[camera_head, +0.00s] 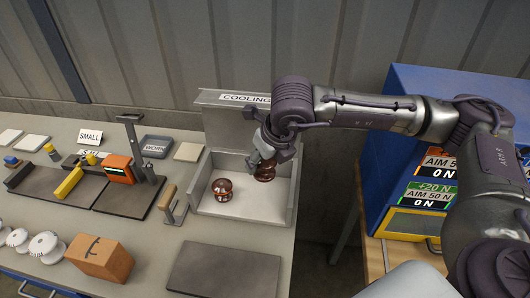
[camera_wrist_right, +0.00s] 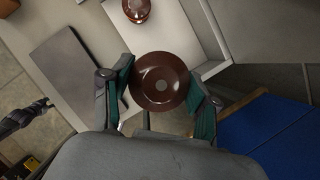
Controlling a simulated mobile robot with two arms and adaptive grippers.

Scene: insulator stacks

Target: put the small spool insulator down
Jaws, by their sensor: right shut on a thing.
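My right gripper (camera_head: 272,152) is over the right part of the white-floored cooling tray (camera_head: 240,207). It is shut on a brown spool insulator (camera_head: 265,172). In the right wrist view the held insulator (camera_wrist_right: 160,82) shows its round brown face with a grey centre, between the two green-padded fingers. I cannot tell for sure whether its lower end touches the tray floor. A second brown insulator (camera_head: 222,189) stands in the tray to the left, apart from the held one; it also shows at the top of the right wrist view (camera_wrist_right: 137,9).
A sign reading COOLING (camera_head: 246,98) tops the tray's back panel. A lever with a wooden handle (camera_head: 167,198) stands left of the tray. A dark flat plate (camera_head: 224,270) lies in front. A cardboard box (camera_head: 100,259) and white discs (camera_head: 45,246) are at the left. A blue cabinet (camera_head: 405,110) stands right.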

